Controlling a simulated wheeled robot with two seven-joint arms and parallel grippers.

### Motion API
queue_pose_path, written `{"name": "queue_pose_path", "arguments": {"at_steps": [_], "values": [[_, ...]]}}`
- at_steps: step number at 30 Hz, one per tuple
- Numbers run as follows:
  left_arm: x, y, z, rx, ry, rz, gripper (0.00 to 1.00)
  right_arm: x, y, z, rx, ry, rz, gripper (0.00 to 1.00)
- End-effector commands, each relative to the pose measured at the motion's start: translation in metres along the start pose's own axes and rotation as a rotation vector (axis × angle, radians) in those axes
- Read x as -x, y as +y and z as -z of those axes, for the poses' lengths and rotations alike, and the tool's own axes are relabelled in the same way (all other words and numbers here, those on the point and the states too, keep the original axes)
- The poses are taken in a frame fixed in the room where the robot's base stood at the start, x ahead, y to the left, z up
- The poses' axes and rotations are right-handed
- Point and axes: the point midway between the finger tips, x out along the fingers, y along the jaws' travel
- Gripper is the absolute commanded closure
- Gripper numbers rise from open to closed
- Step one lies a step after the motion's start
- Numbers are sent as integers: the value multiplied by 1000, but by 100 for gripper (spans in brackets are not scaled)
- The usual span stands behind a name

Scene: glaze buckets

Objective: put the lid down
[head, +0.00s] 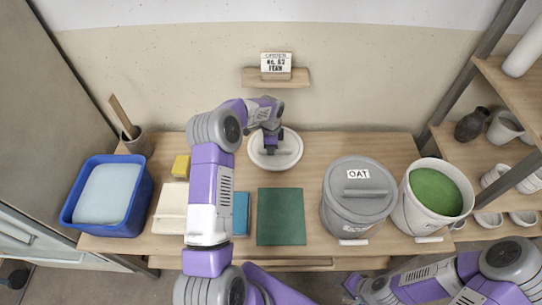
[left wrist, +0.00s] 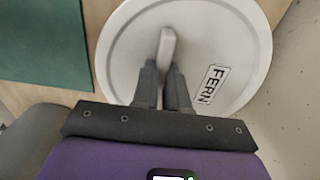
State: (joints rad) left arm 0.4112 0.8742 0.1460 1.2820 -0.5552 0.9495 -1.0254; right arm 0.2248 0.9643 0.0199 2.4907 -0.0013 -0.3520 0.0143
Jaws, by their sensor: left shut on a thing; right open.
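The round white lid (head: 288,154) is at the back middle of the table, near the wall. In the left wrist view the lid (left wrist: 120,65) carries a FERN label and a raised bar handle (left wrist: 167,45). My left gripper (head: 271,148) is shut on the handle, and its fingers (left wrist: 164,82) sit either side of it. I cannot tell whether the lid touches the tabletop. An open bucket with green glaze (head: 436,192) stands at the right. A grey bucket with a lid marked OAT (head: 358,205) stands beside it. My right gripper (head: 352,285) is low at the front right, open and partly cut off.
A dark green mat (head: 281,216) lies flat at the table's middle. A blue tub (head: 75,205), a yellow sponge (head: 181,166) and a brush pot (head: 138,143) are at left. A sign on a small wall shelf (head: 276,77) is above the lid. Shelving with pots (head: 478,125) stands right.

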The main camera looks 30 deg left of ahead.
Motion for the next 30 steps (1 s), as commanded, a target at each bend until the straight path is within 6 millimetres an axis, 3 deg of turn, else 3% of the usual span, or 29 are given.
{"name": "queue_pose_path", "arguments": {"at_steps": [7,19,20,24,30], "values": [[-40,0,0,0,1,-1,100,-10,4,0,0,0,0,57],[-46,0,0,0,0,0,100,-13,5,0,0,0,0,57],[-45,0,0,0,0,0,84,-12,5,0,0,0,0,57],[-45,0,0,0,0,-1,62,-12,4,0,0,0,0,57],[-45,0,0,0,0,-1,61,-12,4,0,0,0,0,57]]}}
